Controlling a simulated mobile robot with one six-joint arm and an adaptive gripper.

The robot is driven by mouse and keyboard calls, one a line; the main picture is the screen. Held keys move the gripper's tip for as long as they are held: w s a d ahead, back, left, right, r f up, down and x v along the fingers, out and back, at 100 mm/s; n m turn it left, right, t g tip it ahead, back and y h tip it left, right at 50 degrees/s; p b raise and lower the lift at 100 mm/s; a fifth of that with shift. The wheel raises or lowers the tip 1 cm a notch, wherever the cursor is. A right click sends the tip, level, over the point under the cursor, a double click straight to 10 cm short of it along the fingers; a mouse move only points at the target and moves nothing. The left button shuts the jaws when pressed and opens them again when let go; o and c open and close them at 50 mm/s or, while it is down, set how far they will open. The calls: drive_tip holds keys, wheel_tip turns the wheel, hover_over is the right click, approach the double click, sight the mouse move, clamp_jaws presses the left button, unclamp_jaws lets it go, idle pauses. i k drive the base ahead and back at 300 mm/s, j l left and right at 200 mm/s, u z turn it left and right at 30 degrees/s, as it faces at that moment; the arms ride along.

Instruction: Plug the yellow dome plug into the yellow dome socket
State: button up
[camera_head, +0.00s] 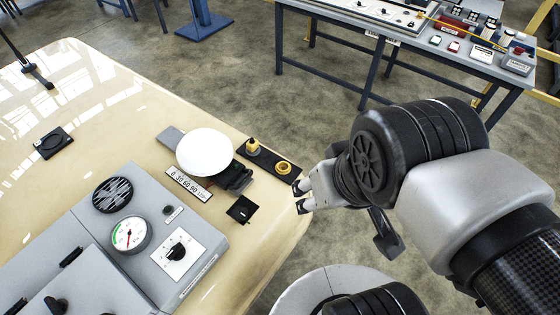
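The yellow dome plug (253,147) appears to stand upright in the upper left part of a black plate (267,159) near the edge of the cream surface. A yellow ring, which looks like the dome socket (284,168), sits at the plate's lower right part, apart from the plug. My gripper (300,198) is just to the lower right of the plate, in front of the surface's edge. Its two fingertips are apart, with nothing seen between them. It does not appear to touch the plug or the socket.
A white dome (205,152) on a black clamp-like part (236,178) stands left of the plate. A small black square fixture (242,209) lies below it. A grey gauge panel (165,205) fills the lower left. A workbench (400,35) stands beyond open floor.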

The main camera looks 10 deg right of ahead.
sight(252, 145)
drive_tip(key=l+u, duration=0.15)
drive_tip(key=u, duration=0.35)
drive_tip(key=i+l+u, duration=0.1)
drive_tip(key=u, duration=0.35)
drive_tip(key=l+u, duration=0.3)
drive_tip(key=u, duration=0.2)
drive_tip(key=l+u, duration=0.1)
drive_tip(key=l, duration=0.3)
drive_tip(key=k+l+u, duration=0.15)
drive_tip(key=l, duration=0.3)
drive_tip(key=k+l+u, duration=0.1)
drive_tip(key=l, duration=0.3)
drive_tip(key=k+l+u, duration=0.1)
drive_tip(key=l, duration=0.3)
drive_tip(key=i, duration=0.5)
